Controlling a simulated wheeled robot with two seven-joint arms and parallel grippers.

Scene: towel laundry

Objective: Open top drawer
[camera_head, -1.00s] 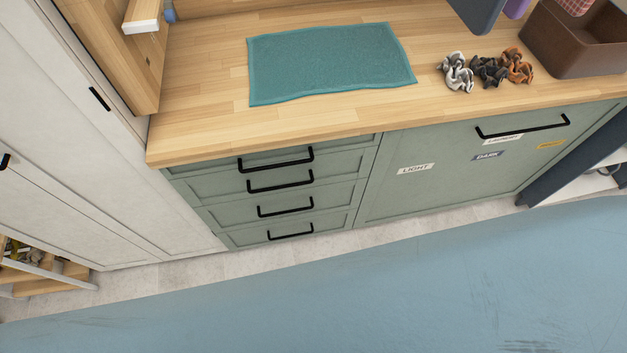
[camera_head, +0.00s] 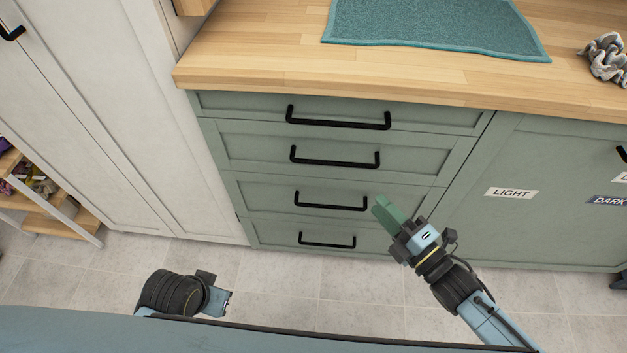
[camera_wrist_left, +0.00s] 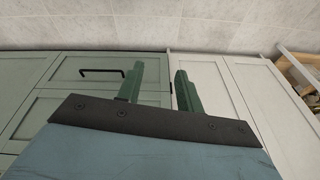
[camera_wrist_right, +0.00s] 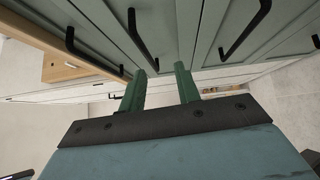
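The top drawer (camera_head: 410,117) is a green-grey front just under the wooden counter, and it is shut. Its black bar handle (camera_head: 338,123) runs across the front. My right gripper (camera_head: 381,205) is in front of the lower drawers, well below the top handle and touching no handle that I can see. In the right wrist view its two green fingers (camera_wrist_right: 160,85) are apart with nothing between them. My left gripper is low at the left in the head view, its fingers hidden there. In the left wrist view its green fingers (camera_wrist_left: 156,85) are apart and empty.
Three more shut drawers with black handles, such as the second handle (camera_head: 335,162), lie below. A teal towel (camera_head: 435,25) lies on the counter (camera_head: 270,60). White cabinet doors (camera_head: 110,110) stand left, a labelled green door (camera_head: 550,160) right. The tiled floor in front is clear.

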